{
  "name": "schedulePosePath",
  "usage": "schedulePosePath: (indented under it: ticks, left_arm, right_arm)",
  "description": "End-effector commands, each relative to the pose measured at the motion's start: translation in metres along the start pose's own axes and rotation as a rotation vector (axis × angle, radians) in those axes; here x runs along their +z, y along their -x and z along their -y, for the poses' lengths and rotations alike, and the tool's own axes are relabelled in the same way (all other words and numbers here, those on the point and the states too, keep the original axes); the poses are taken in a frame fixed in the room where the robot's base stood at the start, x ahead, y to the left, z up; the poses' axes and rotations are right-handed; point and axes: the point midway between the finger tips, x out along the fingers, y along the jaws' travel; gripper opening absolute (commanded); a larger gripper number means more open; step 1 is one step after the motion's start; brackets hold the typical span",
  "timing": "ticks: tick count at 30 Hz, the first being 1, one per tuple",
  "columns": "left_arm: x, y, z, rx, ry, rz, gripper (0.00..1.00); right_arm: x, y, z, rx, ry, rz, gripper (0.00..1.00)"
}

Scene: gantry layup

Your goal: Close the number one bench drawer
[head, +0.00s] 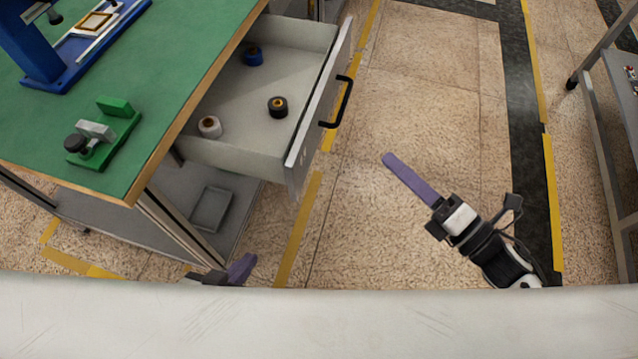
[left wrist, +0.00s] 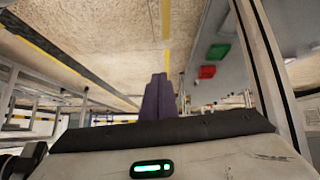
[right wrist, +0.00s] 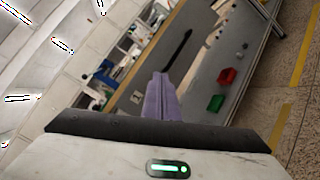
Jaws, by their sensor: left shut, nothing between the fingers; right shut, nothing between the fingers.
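The bench drawer (head: 293,155) is pulled out from the right side of the green-topped bench (head: 150,70). Its black bar handle (head: 340,102) is on the front panel, and a dark bar that looks like this handle shows in the right wrist view (right wrist: 177,50). No drawer number is readable. My right gripper (head: 388,158) is shut and empty, to the right of the drawer front and apart from the handle. My left gripper (head: 245,262) is shut and empty, low beside the bench below the drawer. Its arm is mostly hidden behind the pale edge in front.
A white roll (head: 210,126), a black roll (head: 278,106) and a blue roll (head: 253,56) lie in the drawer. A green fixture (head: 115,120) and a blue stand (head: 60,70) are on the bench. Floor right of the drawer is clear. A grey rack (head: 608,130) stands far right.

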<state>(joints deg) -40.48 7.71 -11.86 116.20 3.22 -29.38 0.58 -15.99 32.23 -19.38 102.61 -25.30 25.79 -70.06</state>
Motion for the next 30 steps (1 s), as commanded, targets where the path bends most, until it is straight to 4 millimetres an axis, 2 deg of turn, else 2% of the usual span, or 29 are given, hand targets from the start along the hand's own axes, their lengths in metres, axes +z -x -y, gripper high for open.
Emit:
schedulePosePath:
  ticks: [1,3,6,9,13,17,30]
  left_arm:
    - [0.01,-0.01,0.001,0.003,-0.001,-0.004,0.0]
    - [0.011,-0.015,0.0,0.006,-0.002,-0.011,0.0]
    - [0.013,-0.019,0.0,0.009,-0.003,-0.016,0.0]
    - [0.013,-0.02,0.0,0.011,-0.003,-0.019,0.0]
    - [0.013,-0.019,-0.001,0.013,-0.004,-0.018,0.0]
    - [0.012,-0.017,-0.001,0.013,-0.006,-0.017,0.0]
    - [0.011,-0.013,-0.001,0.012,-0.014,-0.008,0.0]
  right_arm:
    - [-0.007,0.001,0.003,0.08,0.23,-0.083,0.0]
    - [-0.017,0.006,-0.002,0.191,0.504,-0.178,0.0]
    - [-0.029,0.018,-0.003,0.326,0.796,-0.275,0.0]
    - [-0.037,0.028,-0.003,0.42,0.968,-0.333,0.0]
    - [-0.041,0.032,-0.004,0.47,1.05,-0.359,0.0]
    - [-0.047,0.02,-0.009,0.475,1.052,-0.356,0.0]
    - [-0.091,-0.056,-0.028,0.474,1.048,-0.354,0.0]
